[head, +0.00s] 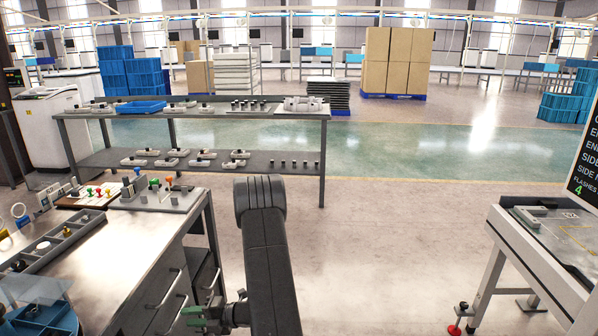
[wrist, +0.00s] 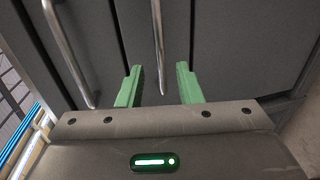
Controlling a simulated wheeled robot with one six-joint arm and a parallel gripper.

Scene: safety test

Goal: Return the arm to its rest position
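My gripper (wrist: 158,88) shows in the wrist view with its two green fingers apart and nothing between them. The wrist view looks at the dark drawer fronts (wrist: 110,40) of the workbench and their metal handles; one handle lies in line with the gap between the fingers, and I cannot tell how far off it is. In the head view my gripper (head: 192,318) is low at the bottom, beside the right side of the workbench (head: 130,250). My dark arm (head: 265,250) reaches down the middle of the picture.
A two-level rack (head: 230,160) with small parts stands ahead. The floor (head: 385,230) between bench and table is clear.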

